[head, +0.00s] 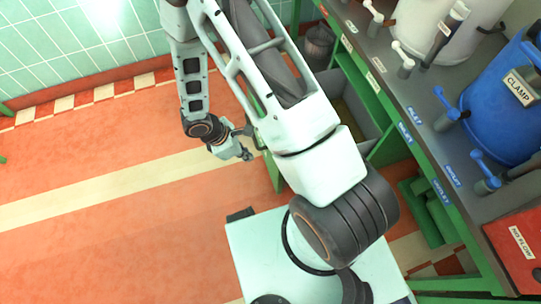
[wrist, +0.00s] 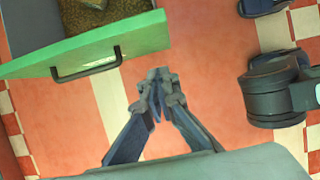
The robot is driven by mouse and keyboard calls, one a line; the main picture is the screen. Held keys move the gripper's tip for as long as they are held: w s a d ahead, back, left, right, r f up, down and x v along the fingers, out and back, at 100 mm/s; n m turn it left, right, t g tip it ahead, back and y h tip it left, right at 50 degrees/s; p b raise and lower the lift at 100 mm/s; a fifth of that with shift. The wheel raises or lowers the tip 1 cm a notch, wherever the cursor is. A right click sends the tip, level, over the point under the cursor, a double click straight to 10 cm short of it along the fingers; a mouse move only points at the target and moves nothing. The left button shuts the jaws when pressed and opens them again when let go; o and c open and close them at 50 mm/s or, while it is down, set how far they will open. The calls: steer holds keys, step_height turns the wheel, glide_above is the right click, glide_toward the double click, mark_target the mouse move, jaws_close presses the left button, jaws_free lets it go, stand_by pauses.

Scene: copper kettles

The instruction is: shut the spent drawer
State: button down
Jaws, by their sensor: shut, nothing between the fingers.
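The drawer stands open, with a green front (wrist: 95,52) and a black bar handle (wrist: 88,66) in the wrist view. Brown grainy stuff and a pale block lie inside it. In the head view its grey box (head: 368,128) sticks out from under the bench, partly hidden by my arm. My gripper (wrist: 158,80) is shut and empty. In the wrist view its fingertips are just right of the handle and below the drawer front, apart from the handle in the picture. In the head view my gripper (head: 240,152) hangs over the floor left of the drawer.
The bench (head: 430,130) carries valves, a blue kettle (head: 505,105) marked CLAMP and a red panel (head: 520,250) marked NO FLOW. A dark bucket (head: 319,45) stands behind the drawer. The orange floor (head: 110,195) at left is clear.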

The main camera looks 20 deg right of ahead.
steer(key=d+f+b, duration=0.4)
steer(key=d+f, duration=0.3)
steer(key=f, duration=0.1)
steer(key=shift+d+f, duration=0.3)
steer(key=shift+f, duration=0.05)
